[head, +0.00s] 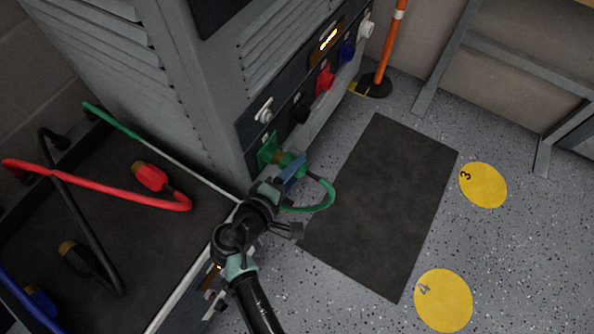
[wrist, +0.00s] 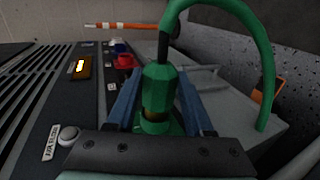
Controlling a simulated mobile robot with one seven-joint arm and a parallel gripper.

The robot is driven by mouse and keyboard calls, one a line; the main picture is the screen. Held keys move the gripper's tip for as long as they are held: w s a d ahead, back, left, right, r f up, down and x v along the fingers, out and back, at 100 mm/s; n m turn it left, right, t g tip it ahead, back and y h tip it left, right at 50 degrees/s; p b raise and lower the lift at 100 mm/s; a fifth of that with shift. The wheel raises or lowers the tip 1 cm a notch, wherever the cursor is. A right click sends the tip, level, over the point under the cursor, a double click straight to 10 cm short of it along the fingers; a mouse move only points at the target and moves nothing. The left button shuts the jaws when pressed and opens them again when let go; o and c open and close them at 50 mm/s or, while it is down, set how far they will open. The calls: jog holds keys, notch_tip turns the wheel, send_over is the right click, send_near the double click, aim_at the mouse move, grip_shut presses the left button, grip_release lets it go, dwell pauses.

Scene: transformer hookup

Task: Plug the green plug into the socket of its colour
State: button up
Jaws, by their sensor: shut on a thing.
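The green plug (head: 296,163) is held between the blue fingers of my gripper (head: 287,174), in front of the cabinet's dark socket panel. The green socket (head: 267,150) is at the near lower end of that panel. A brass-coloured part shows between plug and socket in the head view, so a gap of plug metal is visible. In the wrist view the plug (wrist: 159,88) stands between both fingers (wrist: 158,100), with brass below it and green socket edge (wrist: 176,129) under that. I cannot tell whether the tip is inside the socket. The green cable loops away to the right.
Black (head: 299,108), red (head: 325,78) and blue (head: 347,51) sockets continue along the panel. Red (head: 150,176), black (head: 75,254) and blue (head: 40,302) plugs lie on the dark bench top at left. A dark mat (head: 385,200) covers open floor at right.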

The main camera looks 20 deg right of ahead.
jog(key=shift+w+a+b, duration=0.3)
jog(key=shift+w+a, duration=0.2)
jog(key=shift+w, duration=0.15)
jog(key=o, duration=1.6)
jog(key=shift+c, duration=0.2)
jog(key=shift+s, duration=0.1)
jog(key=p+v, duration=0.4)
jog(key=v, duration=0.3)
jog(key=shift+r, duration=0.1)
